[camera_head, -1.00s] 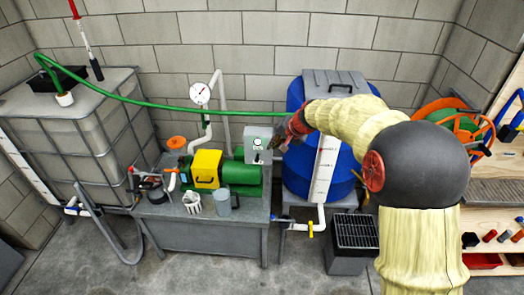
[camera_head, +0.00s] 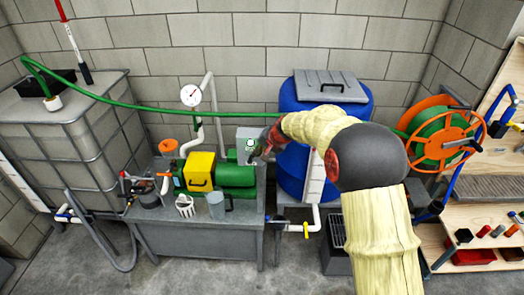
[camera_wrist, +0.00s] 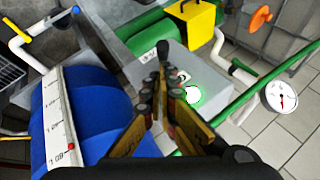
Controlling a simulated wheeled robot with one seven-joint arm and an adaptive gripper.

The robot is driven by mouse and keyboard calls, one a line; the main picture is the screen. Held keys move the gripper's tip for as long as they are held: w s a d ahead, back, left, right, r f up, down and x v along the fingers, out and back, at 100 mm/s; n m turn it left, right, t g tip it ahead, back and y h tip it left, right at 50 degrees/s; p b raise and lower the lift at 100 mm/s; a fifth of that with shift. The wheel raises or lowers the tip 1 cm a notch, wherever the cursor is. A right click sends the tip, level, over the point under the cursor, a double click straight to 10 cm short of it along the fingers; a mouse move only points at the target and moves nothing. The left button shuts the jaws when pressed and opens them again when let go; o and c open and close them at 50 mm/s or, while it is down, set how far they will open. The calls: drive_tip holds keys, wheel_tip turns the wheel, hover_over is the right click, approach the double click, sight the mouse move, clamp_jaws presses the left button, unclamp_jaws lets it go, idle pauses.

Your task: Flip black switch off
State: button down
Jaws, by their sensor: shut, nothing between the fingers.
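The grey switch box (camera_head: 245,133) stands at the right end of the pump bench, left of the blue tank. It also shows in the wrist view (camera_wrist: 211,70), with a white round light in a green ring (camera_wrist: 193,95) and a small white label (camera_wrist: 148,55). My gripper (camera_wrist: 160,82) is shut and empty, its fingertips over the face of the box beside the ringed light. In the head view my gripper (camera_head: 264,150) is at the box's right side.
A green and yellow pump (camera_head: 200,168) sits left of the box on the grey bench (camera_head: 195,235). The blue tank (camera_head: 290,165) is close on the right. A green hose (camera_head: 150,103) runs behind, with a pressure gauge (camera_head: 191,95). A hose reel (camera_head: 440,135) stands right.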

drive_tip(key=shift+w+a+f, duration=0.2)
drive_tip(key=shift+w+f, duration=0.1)
drive_tip(key=shift+f, duration=0.1)
drive_tip(key=shift+s+f+b, duration=0.1)
drive_tip(key=shift+f+b, duration=0.05)
drive_tip(key=shift+b, duration=0.5)
drive_tip(key=shift+s+t+b, duration=0.1)
drive_tip(key=shift+t+b, duration=0.2)
drive_tip(key=shift+b, duration=0.35)
drive_tip(key=shift+s+f+t+b, duration=0.2)
drive_tip(key=shift+f+t+b, duration=0.1)
drive_tip(key=shift+b, duration=1.35)
drive_tip(key=shift+s+f+b, duration=0.1)
drive_tip(key=shift+b, duration=0.5)
drive_tip(key=f+b, duration=0.1)
drive_tip(key=s+b, duration=0.1)
drive_tip(key=b, duration=0.1)
drive_tip(key=shift+s+f, duration=0.15)
drive_tip(key=shift+f, duration=0.2)
drive_tip(key=shift+r, duration=0.1)
